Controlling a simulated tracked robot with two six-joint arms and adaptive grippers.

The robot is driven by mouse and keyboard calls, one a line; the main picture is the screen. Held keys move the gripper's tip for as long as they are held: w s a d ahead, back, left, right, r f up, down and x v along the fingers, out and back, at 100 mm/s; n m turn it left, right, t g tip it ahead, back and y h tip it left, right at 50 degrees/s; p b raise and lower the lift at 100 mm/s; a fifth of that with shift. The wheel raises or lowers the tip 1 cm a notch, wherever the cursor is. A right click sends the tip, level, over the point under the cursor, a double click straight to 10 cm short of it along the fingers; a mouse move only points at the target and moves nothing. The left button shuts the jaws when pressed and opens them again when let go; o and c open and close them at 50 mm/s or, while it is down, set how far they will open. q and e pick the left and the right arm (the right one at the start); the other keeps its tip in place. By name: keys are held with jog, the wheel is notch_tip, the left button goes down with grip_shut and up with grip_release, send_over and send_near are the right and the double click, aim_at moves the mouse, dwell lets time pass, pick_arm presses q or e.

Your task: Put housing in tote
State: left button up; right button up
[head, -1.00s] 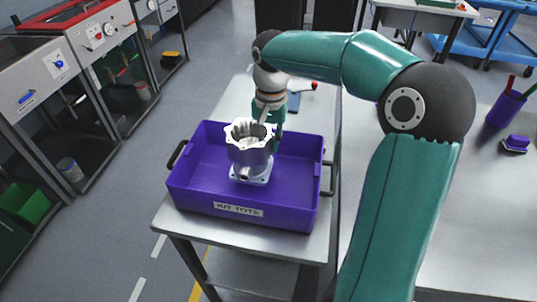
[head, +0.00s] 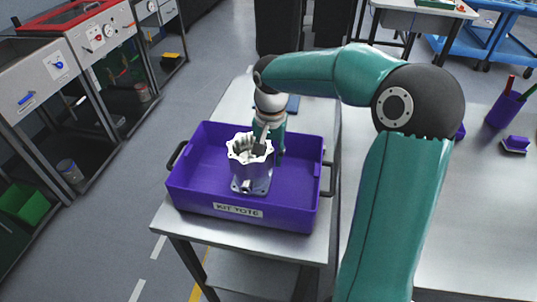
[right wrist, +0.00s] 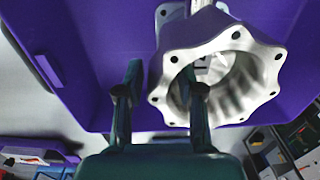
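The housing (head: 250,176) is a silvery metal cylinder with a scalloped, bolt-holed top flange, a square foot and a small side port. It stands upright inside the purple tote (head: 190,193), which is labelled KIT TOTE, and its foot appears to be on the tote floor. My right gripper (head: 272,146) is at the housing's far right rim. In the right wrist view, the gripper (right wrist: 163,85) straddles the wall of the housing (right wrist: 245,47), one finger inside the bore and one outside. A gap shows beside the outer finger. My left gripper is out of view.
The tote sits on a metal table (head: 228,98), with black handles at its sides. Free floor shows inside the tote left and right of the housing. A bench (head: 475,200) at right holds a purple pen cup (head: 504,108) and a small purple object (head: 515,145).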

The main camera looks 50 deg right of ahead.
jog(key=shift+r, duration=0.1)
notch_tip(320, 180, up, 12)
jog(key=p, duration=0.1)
dwell(0.6)
jog(key=shift+s, duration=0.1)
dwell(0.3)
